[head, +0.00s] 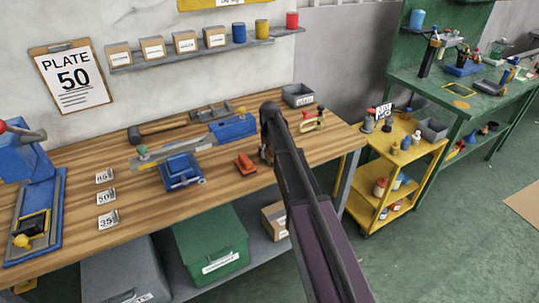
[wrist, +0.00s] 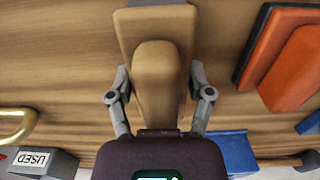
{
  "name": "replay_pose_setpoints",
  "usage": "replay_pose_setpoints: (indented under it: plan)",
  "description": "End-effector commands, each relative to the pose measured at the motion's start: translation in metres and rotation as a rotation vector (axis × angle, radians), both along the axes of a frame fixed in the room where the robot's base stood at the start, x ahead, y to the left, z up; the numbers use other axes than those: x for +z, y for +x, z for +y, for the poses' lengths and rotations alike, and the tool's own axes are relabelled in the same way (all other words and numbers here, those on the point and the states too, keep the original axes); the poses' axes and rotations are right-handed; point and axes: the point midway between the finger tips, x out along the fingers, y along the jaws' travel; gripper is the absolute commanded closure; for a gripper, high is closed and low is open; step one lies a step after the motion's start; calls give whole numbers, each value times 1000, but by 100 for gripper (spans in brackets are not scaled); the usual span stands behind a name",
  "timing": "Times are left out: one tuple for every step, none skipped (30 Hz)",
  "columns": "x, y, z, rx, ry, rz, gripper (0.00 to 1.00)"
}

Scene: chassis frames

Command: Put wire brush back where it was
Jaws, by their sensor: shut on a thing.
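The wire brush (wrist: 157,70) shows in the wrist view as a tan wooden block with a rounded wooden grip on top. My gripper (wrist: 158,88) has a finger on each side of this grip and is shut on it. The bristles are hidden under the wood. In the head view my gripper (head: 266,154) is low over the wooden workbench (head: 125,236), mostly hidden behind my arm, and I cannot make out the brush there. I cannot tell whether the brush touches the bench top.
An orange block (head: 246,163) lies close beside the brush, also in the wrist view (wrist: 290,60). A blue tool (head: 232,127), a red-handled brass clamp (head: 313,121) and a grey bin (head: 298,95) marked USED in the wrist view (wrist: 42,162) stand near. Bare wood lies at front left.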

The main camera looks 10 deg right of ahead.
Motion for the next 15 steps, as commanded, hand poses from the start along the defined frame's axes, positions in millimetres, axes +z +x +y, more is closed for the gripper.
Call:
replay_pose_setpoints:
  plan:
    - [0, 0, 0, 0, 0, 0, 71]
    - [1, 0, 0, 0, 0, 0, 71]
    - [1, 0, 0, 0, 0, 0, 71]
    - [1, 0, 0, 0, 0, 0, 71]
    - [1, 0, 0, 0, 0, 0, 71]
    - [0, 0, 0, 0, 0, 0, 71]
    - [0, 0, 0, 0, 0, 0, 71]
    - [-1, 0, 0, 0, 0, 0, 71]
    - [-2, 0, 0, 0, 0, 0, 71]
    - [-3, 0, 0, 0, 0, 0, 71]
    - [-3, 0, 0, 0, 0, 0, 71]
    - [-3, 0, 0, 0, 0, 0, 27]
    - [-2, 0, 0, 0, 0, 0, 18]
    - [-2, 0, 0, 0, 0, 0, 9]
    - [-2, 0, 0, 0, 0, 0, 0]
